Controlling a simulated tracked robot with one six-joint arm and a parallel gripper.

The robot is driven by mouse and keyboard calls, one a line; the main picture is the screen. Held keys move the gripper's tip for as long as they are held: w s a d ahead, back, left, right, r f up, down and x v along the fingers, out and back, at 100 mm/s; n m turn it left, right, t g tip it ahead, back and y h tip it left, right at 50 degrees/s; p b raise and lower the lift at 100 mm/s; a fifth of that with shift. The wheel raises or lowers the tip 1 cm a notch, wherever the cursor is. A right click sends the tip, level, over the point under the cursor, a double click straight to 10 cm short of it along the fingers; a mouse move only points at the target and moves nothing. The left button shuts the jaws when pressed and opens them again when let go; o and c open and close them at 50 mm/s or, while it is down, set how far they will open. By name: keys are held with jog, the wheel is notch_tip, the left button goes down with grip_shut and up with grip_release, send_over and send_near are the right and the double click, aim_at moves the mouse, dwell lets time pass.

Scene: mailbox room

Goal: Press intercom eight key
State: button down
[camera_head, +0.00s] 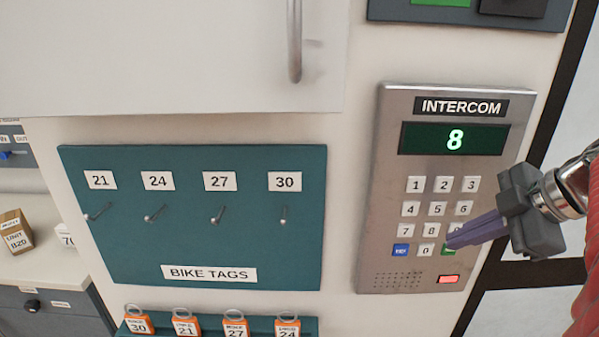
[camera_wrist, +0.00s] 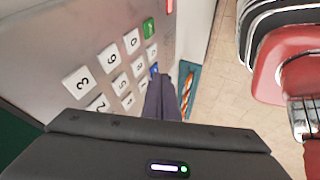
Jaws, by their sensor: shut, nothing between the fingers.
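The intercom panel (camera_head: 390,150) is a grey metal box on the wall. Its green display (camera_head: 455,139) reads 8. The white eight key (camera_head: 431,230) is in the keypad's third row, middle column; in the wrist view the keypad is turned, and this key shows too (camera_wrist: 138,67). My gripper (camera_head: 450,243) is shut and empty, its purple fingers reaching in from the right. In the head view the fingertips overlap the area of the nine and green keys, just right of the eight key. They also show in the wrist view (camera_wrist: 162,82). I cannot tell whether they touch the panel.
Left of the intercom is a teal bike tags board (camera_head: 120,240) with bare hooks. A white cabinet door with a handle (camera_head: 295,40) is above. A counter with a small box (camera_head: 16,232) is at far left.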

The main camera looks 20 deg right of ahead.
jog(key=v, duration=0.7)
jog(key=shift+s, duration=0.1)
notch_tip(320, 180, up, 11)
jog(key=shift+s+f, duration=0.2)
jog(key=shift+s, duration=0.25)
dwell(0.3)
